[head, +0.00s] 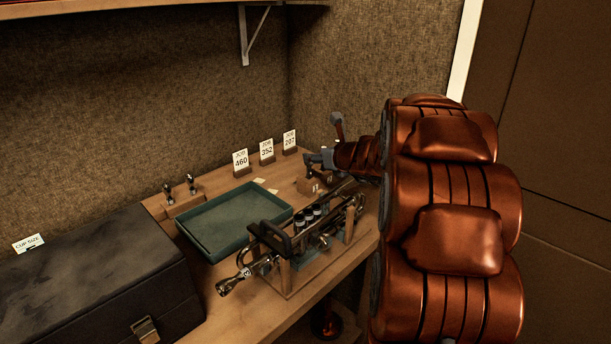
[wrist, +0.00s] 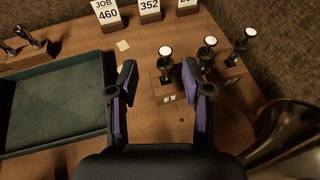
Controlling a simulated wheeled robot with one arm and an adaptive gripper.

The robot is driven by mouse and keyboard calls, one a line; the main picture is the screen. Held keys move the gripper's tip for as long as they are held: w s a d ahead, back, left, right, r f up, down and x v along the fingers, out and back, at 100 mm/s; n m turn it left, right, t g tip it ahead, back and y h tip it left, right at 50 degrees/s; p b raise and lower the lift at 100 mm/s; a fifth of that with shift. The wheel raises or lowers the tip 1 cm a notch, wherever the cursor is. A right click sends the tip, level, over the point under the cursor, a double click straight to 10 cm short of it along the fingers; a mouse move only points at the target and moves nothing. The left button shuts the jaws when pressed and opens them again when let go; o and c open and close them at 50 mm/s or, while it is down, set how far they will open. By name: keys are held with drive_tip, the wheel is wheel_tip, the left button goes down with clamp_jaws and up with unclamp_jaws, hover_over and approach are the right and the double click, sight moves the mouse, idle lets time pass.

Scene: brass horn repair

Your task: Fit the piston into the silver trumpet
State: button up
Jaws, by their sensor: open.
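The silver trumpet (head: 262,264) lies in a wooden cradle on the bench, with its dark valve tops (head: 310,214) facing up. A flared metal bell (wrist: 293,140) shows at the lower right of the wrist view. In the head view my gripper (head: 318,160) is above the block (head: 309,186).
A green tray (head: 190,236) lies left of the trumpet. Job cards 460 (head: 240,160), 352 (head: 266,150) and 207 (head: 289,140) stand along the back. A wooden holder (head: 184,205) with small metal parts and a dark case (head: 95,280) are at left.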

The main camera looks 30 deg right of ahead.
sight(309, 172)
drive_tip(key=shift+d+p+x, duration=0.2)
drive_tip(key=shift+p+x, duration=0.15)
drive_tip(key=shift+x, duration=1.3)
drive_tip(key=shift+d+p+x, duration=0.15)
drive_tip(key=shift+p+x, duration=0.15)
drive_tip(key=shift+x, duration=1.35)
drive_tip(key=shift+f, duration=0.15)
drive_tip(key=shift+s, duration=0.1)
clamp_jaws()
